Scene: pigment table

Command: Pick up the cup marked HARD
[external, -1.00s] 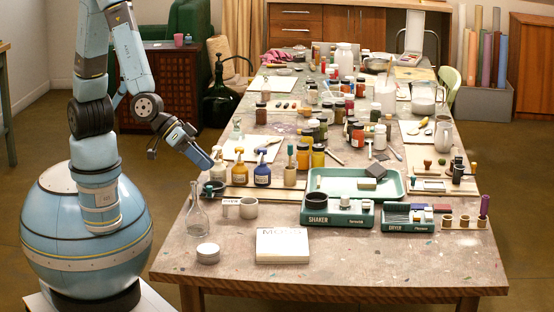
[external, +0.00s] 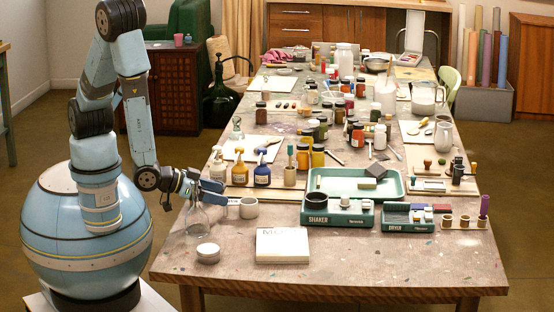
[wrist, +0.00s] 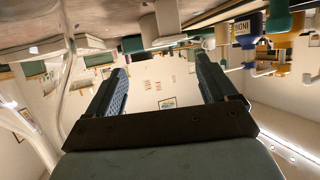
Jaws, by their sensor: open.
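A small pale grey cup (external: 248,208) stands upright near the front left of the table. It also shows, inverted, at the top of the wrist view (wrist: 168,15). A small pale tag lies beside its left side, partly behind my gripper; I cannot read its lettering or any mark on the cup. My gripper (external: 224,195) is level, just left of the cup and pointing toward it. In the wrist view, its two blue fingers (wrist: 162,66) are apart with nothing between them.
A clear glass flask (external: 198,216) stands just beneath and left of my gripper. A round white-lidded tin (external: 208,253) and a white block (external: 282,246) sit in front. Bottles (external: 262,174) stand behind, and the green shaker (external: 335,214) to the right.

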